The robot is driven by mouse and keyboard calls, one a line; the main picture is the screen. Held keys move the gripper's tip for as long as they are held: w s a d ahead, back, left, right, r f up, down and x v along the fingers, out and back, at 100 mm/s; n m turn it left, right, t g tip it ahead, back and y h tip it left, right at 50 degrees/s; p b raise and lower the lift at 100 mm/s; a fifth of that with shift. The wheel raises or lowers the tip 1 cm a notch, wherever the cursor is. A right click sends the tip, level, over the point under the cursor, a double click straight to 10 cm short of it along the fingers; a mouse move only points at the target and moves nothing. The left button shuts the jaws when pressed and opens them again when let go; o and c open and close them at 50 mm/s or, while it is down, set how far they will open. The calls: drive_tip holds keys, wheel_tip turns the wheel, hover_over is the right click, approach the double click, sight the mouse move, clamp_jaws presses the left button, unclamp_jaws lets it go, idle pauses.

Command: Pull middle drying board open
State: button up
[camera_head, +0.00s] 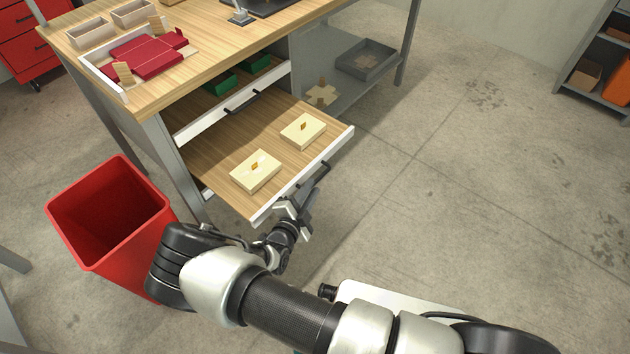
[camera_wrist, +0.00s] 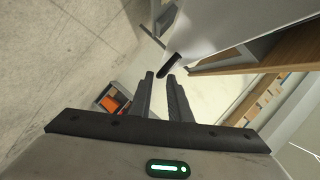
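The middle drying board (camera_head: 215,150) is pulled well out from under the workbench. Its white front edge (camera_head: 275,200) carries a black bar handle (camera_head: 313,180). Two cream boxes (camera_head: 255,171) (camera_head: 303,131) sit on the board. My gripper (camera_head: 303,200) is just in front of the white edge, by the near end of the handle. In the wrist view, my gripper's two fingers (camera_wrist: 160,78) are apart with an empty gap between them. The black handle (camera_wrist: 169,66) shows just past the fingertips, beside the white front (camera_wrist: 215,25). Contact cannot be told.
An upper board (camera_head: 208,121) with green boxes is pushed further in. A red bin (camera_head: 110,215) stands left of the board, close to my arm. A workbench (camera_head: 200,50) with trays stands above. Floor to the right is clear up to a shelf (camera_head: 600,75).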

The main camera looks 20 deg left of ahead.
drive_tip(key=p+v, duration=0.1)
drive_tip(key=v, duration=1.1)
drive_tip(key=shift+s+p, duration=0.35)
